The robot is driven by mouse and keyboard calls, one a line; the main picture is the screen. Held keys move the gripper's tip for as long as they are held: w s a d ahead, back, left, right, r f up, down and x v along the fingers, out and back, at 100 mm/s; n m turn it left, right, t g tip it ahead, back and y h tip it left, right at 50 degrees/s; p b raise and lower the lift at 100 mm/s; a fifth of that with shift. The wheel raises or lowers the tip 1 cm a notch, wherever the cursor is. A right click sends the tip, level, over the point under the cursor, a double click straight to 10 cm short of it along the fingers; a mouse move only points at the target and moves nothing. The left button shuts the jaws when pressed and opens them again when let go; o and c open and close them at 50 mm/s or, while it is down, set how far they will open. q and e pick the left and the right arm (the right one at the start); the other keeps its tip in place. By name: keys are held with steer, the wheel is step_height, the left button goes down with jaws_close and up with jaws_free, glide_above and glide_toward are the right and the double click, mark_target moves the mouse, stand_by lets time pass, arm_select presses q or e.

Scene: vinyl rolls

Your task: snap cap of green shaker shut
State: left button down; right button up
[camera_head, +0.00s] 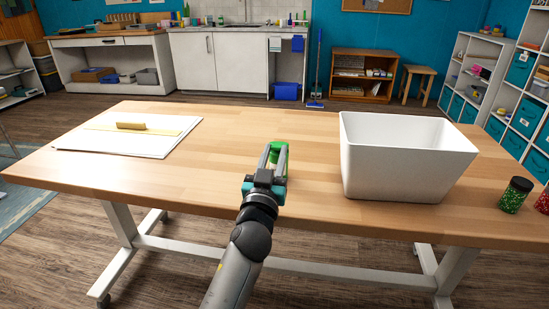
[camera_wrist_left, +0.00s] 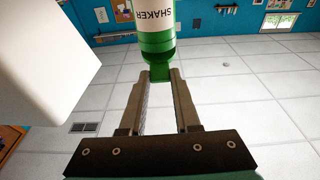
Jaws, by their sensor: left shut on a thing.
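The green shaker (camera_head: 280,147) is at the middle of the table, mostly hidden behind my left gripper (camera_head: 272,158). In the left wrist view the green shaker (camera_wrist_left: 153,40) has a white label reading SHAKER, and a narrower green end of it (camera_wrist_left: 160,73) sits between the fingertips of my left gripper (camera_wrist_left: 160,78). My left gripper is shut on that end. I cannot tell from these views how the cap stands. My right gripper is not in view.
A white bin (camera_head: 400,170) stands close to the right of my left gripper; it also shows in the left wrist view (camera_wrist_left: 40,60). White sheets with a wooden block (camera_head: 130,125) lie at the left. Two dark-lidded jars, one green (camera_head: 513,199), stand at the right edge.

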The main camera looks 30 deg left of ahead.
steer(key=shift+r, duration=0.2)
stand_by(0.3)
arm_select(q)
steer(key=c, duration=0.6)
jaws_free()
